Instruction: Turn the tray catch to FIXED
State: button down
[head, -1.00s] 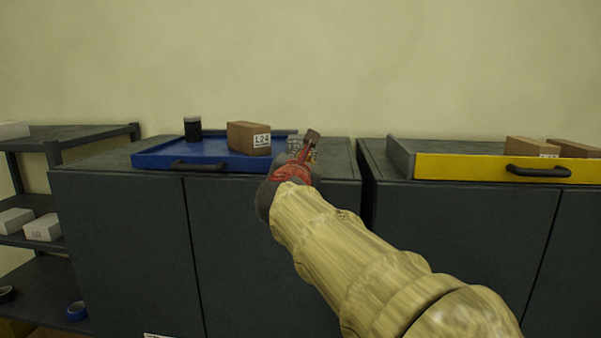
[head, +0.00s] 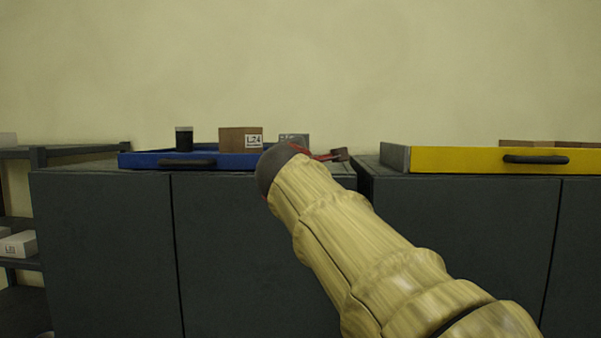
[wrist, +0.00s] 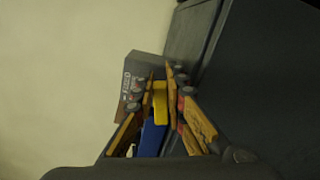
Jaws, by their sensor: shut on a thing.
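The blue tray (head: 225,161) lies on the left dark cabinet, its black handle (head: 188,162) facing me. A grey plate with faint markings (head: 293,138) stands at the tray's right end; its writing is too small to read. My gripper (head: 337,155) is just right of the tray, partly hidden behind my arm. In the wrist view my gripper (wrist: 161,82) has its fingers closed around a yellow piece (wrist: 160,103), which looks like the catch's lever. A blue part (wrist: 152,137) shows between the fingers, and a grey marked block (wrist: 139,75) stands beside them. The catch's setting cannot be read.
A brown box (head: 240,140) and a dark jar (head: 184,139) stand at the blue tray. A yellow tray (head: 470,161) lies on the right cabinet (head: 460,240), across a narrow gap. A shelf unit (head: 70,151) stands at the far left.

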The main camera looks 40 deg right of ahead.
jog(key=shift+f+m+b, duration=0.25)
jog(key=shift+m+b, duration=0.5)
jog(key=shift+b, duration=0.05)
jog(key=shift+f+m+b, duration=0.2)
jog(key=shift+m+b, duration=0.55)
jog(key=c, duration=1.8)
grip_release()
